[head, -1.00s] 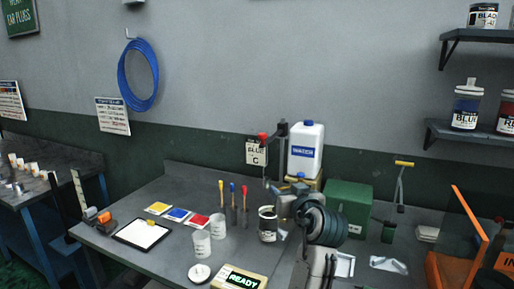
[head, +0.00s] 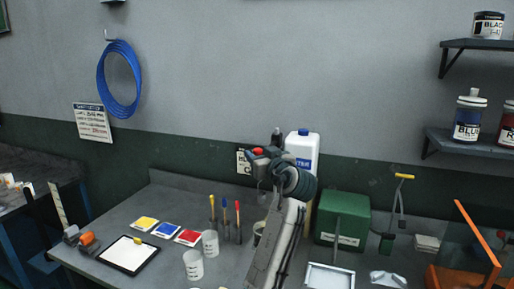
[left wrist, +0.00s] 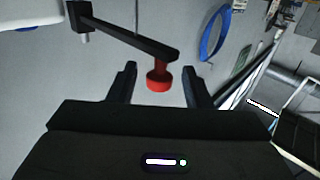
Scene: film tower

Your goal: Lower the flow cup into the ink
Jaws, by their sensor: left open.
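A red knob (head: 258,151) hangs at the end of a dark stand arm. In the left wrist view the red knob (left wrist: 158,80) sits between the fingertips, with the dark arm (left wrist: 125,36) above it. My left gripper (head: 264,163) is open around the knob, and I see gaps on both sides. The ink can (head: 259,232) stands on the bench below, mostly hidden behind my left arm. I cannot make out the flow cup clearly behind my gripper. My right gripper is not in view.
A white jug (head: 302,150) stands close behind my left gripper, and a green box (head: 343,217) is to its right. White cups (head: 193,265), several coloured-handled tools and a clipboard (head: 129,255) are to the left. An orange-framed panel (head: 478,235) stands at far right.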

